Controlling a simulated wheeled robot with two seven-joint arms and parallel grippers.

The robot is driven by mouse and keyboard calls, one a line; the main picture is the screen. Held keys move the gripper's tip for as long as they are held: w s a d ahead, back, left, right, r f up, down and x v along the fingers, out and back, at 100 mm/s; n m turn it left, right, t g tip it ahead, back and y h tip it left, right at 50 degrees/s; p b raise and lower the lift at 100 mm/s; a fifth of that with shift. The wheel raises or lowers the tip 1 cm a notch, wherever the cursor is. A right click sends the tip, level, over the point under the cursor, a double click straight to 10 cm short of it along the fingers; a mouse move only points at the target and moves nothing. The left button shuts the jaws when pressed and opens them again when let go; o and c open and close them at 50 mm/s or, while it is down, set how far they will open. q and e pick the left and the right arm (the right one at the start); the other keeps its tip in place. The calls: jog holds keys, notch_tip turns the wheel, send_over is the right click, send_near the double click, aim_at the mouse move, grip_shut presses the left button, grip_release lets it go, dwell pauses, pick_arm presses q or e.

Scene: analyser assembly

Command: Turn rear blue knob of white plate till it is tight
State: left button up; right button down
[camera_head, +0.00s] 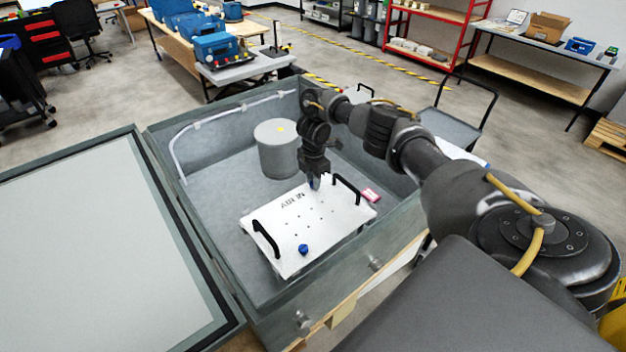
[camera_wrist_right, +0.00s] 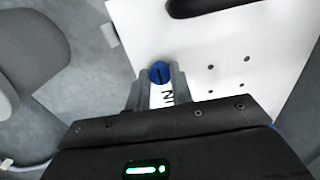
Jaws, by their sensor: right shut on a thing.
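The white plate (camera_head: 333,225) lies inside the grey open box, with black handles at its two sides and "AIR IN" printed on it. My right gripper (camera_head: 313,180) points down over the plate's far edge. It is shut on the rear blue knob (camera_wrist_right: 160,72), which shows between the two fingertips (camera_wrist_right: 160,80) in the right wrist view. In the head view the gripper hides most of this knob. The front blue knob (camera_head: 303,249) sits free near the plate's front edge. My left gripper is not in view.
A grey cylinder (camera_head: 277,150) stands in the box behind the plate. A red-pink item (camera_head: 370,195) lies to the plate's right. The box walls (camera_head: 205,250) surround the plate, and the open lid (camera_head: 90,250) lies to the left.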

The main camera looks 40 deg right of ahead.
jog(key=m, duration=0.4)
jog(key=shift+w+d+r+m, duration=0.1)
jog(key=shift+w+r+m, duration=0.05)
jog(key=shift+m, duration=0.25)
jog(key=m, duration=0.4)
jog(key=shift+m, duration=0.3)
jog(key=m, duration=1.1)
jog(key=shift+r+m, duration=0.1)
jog(key=shift+m, duration=0.2)
jog(key=m, duration=0.3)
jog(key=shift+m, duration=0.4)
jog(key=m, duration=0.4)
jog(key=shift+m, duration=1.7)
